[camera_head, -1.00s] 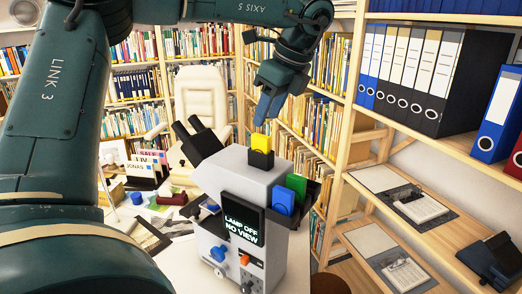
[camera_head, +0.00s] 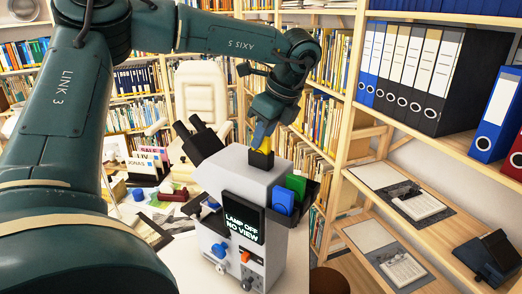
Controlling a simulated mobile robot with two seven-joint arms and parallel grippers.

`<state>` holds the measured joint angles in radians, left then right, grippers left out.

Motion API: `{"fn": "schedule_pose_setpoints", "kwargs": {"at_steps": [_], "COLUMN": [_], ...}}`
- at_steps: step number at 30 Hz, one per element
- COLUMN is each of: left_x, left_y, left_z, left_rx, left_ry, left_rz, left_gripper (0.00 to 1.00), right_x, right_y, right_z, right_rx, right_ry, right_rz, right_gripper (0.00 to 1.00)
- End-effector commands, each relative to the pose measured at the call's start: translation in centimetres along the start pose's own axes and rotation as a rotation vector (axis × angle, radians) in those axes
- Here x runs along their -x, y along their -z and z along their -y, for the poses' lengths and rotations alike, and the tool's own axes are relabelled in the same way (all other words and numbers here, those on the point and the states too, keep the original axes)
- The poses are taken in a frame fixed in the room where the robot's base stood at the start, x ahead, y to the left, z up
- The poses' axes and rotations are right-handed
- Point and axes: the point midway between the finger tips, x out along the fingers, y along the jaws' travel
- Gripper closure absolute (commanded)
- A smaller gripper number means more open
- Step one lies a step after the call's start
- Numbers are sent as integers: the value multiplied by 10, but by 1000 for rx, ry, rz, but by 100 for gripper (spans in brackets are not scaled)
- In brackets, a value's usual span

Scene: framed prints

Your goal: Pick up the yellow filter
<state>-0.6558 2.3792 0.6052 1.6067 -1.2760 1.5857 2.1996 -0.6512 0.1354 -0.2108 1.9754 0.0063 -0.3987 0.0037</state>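The yellow filter (camera_head: 266,145) stands upright in a black holder (camera_head: 261,160) on top of a grey-white microscope-like device (camera_head: 235,188). Its upper part is largely hidden by my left gripper (camera_head: 262,136), whose blue fingers come down over it from above. The fingers are at the filter's top; I cannot tell whether they are closed on it. A blue filter (camera_head: 283,201) and a green filter (camera_head: 296,185) sit in a dark rack on the device's right side. My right gripper is not in view.
The device has black eyepieces (camera_head: 197,137) and a screen (camera_head: 243,218) reading "LAMP OFF NO VIEW". Papers and small items clutter the table left of it. A white chair (camera_head: 201,95) stands behind. Shelves with binders (camera_head: 411,75) and clipboards (camera_head: 400,190) line the right.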

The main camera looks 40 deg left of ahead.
Motion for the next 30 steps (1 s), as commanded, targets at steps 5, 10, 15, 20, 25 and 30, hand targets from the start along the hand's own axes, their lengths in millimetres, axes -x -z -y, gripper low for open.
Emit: {"fn": "schedule_pose_setpoints", "kwargs": {"at_steps": [5, 10, 15, 20, 25, 30], "left_x": [0, 0, 1, 4, 20, 49], "left_y": [0, 0, 0, -2, -8, -20], "left_z": [0, 0, 0, 0, 1, 1], "left_rx": [0, 0, 0, 0, 3, 5], "left_ry": [0, 1, 1, 2, 4, 6], "left_rz": [0, 0, 0, 1, 1, 3], "left_gripper": [95, 100, 100, 100, 100, 100], "right_x": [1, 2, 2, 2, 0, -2], "right_y": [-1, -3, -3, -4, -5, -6], "right_z": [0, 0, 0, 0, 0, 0], "right_rx": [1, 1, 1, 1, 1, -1], "right_ry": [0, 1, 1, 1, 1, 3], "right_rz": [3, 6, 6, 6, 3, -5], "right_gripper": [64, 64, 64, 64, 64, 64]}}
